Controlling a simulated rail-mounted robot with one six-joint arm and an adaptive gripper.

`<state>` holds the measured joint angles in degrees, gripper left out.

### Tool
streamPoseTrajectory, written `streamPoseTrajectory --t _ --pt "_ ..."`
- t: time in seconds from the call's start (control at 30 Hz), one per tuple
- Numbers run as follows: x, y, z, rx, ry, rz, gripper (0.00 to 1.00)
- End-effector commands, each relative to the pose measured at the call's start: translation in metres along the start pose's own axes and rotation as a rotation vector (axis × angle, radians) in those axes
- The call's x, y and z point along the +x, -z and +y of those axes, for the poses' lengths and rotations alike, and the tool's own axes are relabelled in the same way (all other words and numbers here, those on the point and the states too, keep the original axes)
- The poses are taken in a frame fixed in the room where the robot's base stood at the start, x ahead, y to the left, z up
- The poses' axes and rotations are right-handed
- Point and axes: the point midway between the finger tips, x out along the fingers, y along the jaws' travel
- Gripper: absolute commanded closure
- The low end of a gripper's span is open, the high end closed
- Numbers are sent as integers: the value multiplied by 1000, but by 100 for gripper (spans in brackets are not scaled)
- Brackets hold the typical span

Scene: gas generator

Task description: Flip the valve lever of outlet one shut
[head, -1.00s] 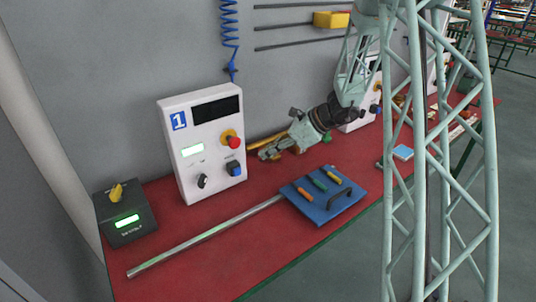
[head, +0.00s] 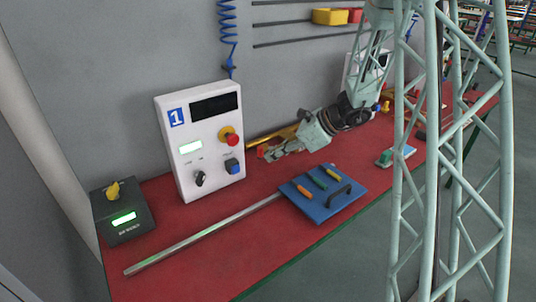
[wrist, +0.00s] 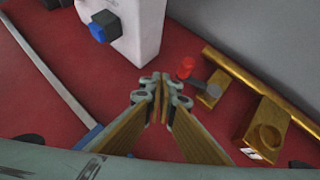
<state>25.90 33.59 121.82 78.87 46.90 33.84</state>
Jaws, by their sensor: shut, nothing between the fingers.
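A brass pipe manifold (head: 278,135) runs along the wall behind the red table, to the right of the white box marked 1. In the wrist view, a red-tipped lever (wrist: 185,67) has a grey stem reaching to a brass valve fitting (wrist: 212,90) on the pipe. No outlet number is readable. My gripper (wrist: 160,88) is shut and empty, with its fingertips close to the left of the red tip in that picture. Contact cannot be told. In the head view, my gripper (head: 272,154) is low over the table and hides part of the manifold.
The white control box (head: 215,150) stands left of my gripper. A blue board (head: 322,207) with coloured handles lies in front. A long metal bar (head: 200,237) and a dark box with a yellow knob (head: 122,222) are further left. A second brass fitting (wrist: 264,133) stands nearby.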

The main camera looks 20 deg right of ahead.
Motion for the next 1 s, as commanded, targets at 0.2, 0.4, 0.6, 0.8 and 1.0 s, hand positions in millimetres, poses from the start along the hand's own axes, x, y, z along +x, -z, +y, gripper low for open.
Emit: streamPoseTrajectory --t 0.2,0.4,0.6,0.8,1.0 --pt "-32 -4 12 0 1 0 100" --pt "-59 -6 23 0 2 0 100" --pt "-80 -8 32 1 1 -1 100" --pt "-90 -8 37 0 0 0 100" --pt "-92 -7 39 0 0 0 100"
